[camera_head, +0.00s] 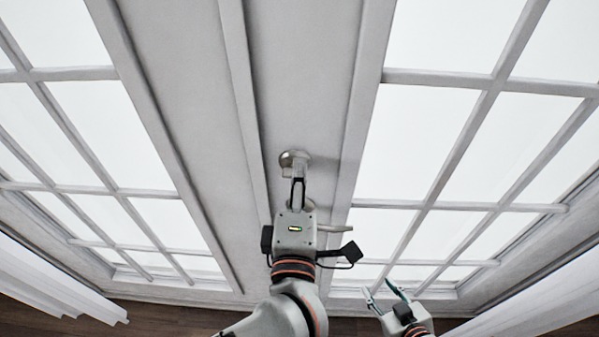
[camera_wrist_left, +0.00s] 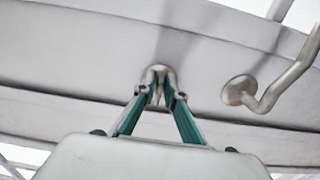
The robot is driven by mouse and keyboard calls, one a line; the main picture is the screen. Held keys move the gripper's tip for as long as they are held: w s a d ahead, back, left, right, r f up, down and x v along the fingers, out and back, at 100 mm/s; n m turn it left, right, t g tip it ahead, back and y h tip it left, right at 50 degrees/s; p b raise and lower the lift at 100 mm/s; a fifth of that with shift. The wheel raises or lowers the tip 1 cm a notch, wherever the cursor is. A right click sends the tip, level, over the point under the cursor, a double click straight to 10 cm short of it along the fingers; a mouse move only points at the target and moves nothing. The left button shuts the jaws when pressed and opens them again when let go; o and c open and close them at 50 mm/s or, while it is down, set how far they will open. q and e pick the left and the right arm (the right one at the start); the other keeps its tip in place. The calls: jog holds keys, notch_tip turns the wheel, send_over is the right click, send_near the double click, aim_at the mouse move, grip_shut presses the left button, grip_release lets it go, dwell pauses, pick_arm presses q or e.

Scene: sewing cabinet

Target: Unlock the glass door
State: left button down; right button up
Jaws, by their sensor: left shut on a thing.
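The glass door has a wide grey frame (camera_head: 310,80) with paned glass (camera_head: 430,130) to its right. A round metal lock knob (camera_head: 292,156) sits on the frame and also shows in the left wrist view (camera_wrist_left: 160,72). My left gripper (camera_head: 298,182) is shut on the lock knob; its fingertips (camera_wrist_left: 160,95) partly cover it. A metal lever handle (camera_head: 338,228) is below the lock, partly hidden behind my left gripper. In the left wrist view the handle (camera_wrist_left: 285,80) is to the right of the fingers, apart from them. My right gripper (camera_head: 383,293) is open and empty, low and to the right.
White curtains hang at the lower left (camera_head: 50,285) and lower right (camera_head: 545,300). A dark wooden floor (camera_head: 165,315) shows along the bottom. More paned glass (camera_head: 115,130) is on the left. The space between my right gripper and the right curtain looks clear.

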jog(key=shift+d, duration=0.3)
pick_arm(q)
jog(key=c, duration=2.2)
grip_release()
pick_arm(e)
jog(key=shift+a, duration=0.1)
jog(key=shift+s+a+f, duration=0.1)
